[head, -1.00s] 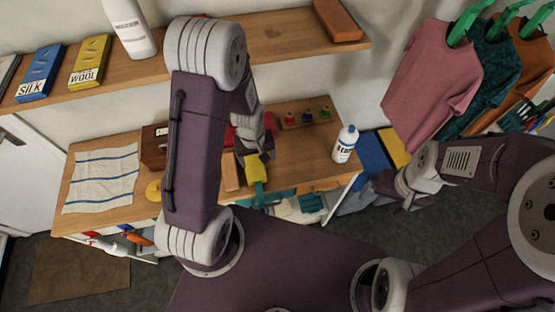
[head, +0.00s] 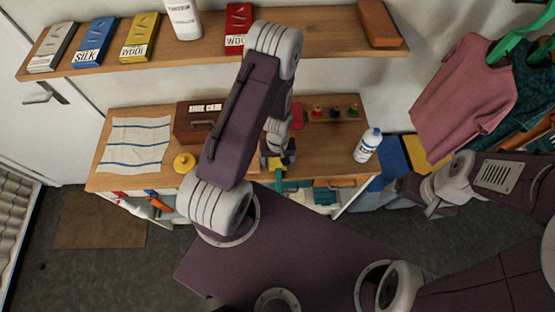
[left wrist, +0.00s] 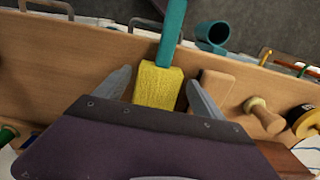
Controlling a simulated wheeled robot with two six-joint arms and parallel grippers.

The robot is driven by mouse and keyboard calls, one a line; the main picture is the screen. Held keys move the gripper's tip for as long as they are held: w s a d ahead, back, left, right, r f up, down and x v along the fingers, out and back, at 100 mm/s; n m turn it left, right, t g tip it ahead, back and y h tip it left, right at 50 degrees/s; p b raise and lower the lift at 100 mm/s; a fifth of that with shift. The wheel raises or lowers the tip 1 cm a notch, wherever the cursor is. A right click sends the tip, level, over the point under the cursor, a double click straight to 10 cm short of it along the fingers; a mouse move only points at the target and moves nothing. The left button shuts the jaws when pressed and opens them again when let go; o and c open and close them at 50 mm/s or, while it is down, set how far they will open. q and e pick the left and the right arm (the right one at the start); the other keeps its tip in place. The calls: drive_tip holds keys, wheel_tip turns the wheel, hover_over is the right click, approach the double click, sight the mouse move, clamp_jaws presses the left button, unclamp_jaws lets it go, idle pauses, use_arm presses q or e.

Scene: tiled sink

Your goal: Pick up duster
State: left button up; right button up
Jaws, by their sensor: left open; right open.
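The duster, with a yellow fuzzy head (left wrist: 158,86) and a teal handle (left wrist: 172,30), lies on the wooden worktop with its handle over the front edge. In the head view its yellow head (head: 276,163) is partly hidden by my left gripper (head: 279,152). In the left wrist view my left gripper (left wrist: 160,76) is open, with one finger on each side of the yellow head. Gaps show between the fingers and the head. My right gripper (head: 434,207) is open and empty, low and right of the worktop, away from the duster.
A wooden block (left wrist: 216,88) lies close beside the right finger in the left wrist view, with a wooden knob (left wrist: 262,112) further right. A striped cloth (head: 135,145), a brown box (head: 190,122) and a white bottle (head: 367,146) stand or lie on the worktop (head: 325,150). A shelf (head: 330,41) runs above.

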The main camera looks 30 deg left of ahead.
use_arm(q)
wheel_tip(320, 180, down, 2)
drive_tip(key=shift+w+f, duration=0.2)
drive_tip(key=shift+f, duration=0.05)
drive_tip(key=c, duration=1)
drive_tip(key=shift+c, duration=0.8)
drive_tip(key=shift+r, duration=0.5)
drive_tip(key=r, duration=0.1)
drive_tip(key=d+r+b, duration=0.1)
drive_tip(key=r, duration=0.1)
drive_tip(key=shift+r, duration=0.3)
drive_tip(key=d+r+b, duration=0.2)
drive_tip(key=d+r, duration=0.4)
drive_tip(key=d, duration=0.4)
drive_tip(key=shift+d+r, duration=0.3)
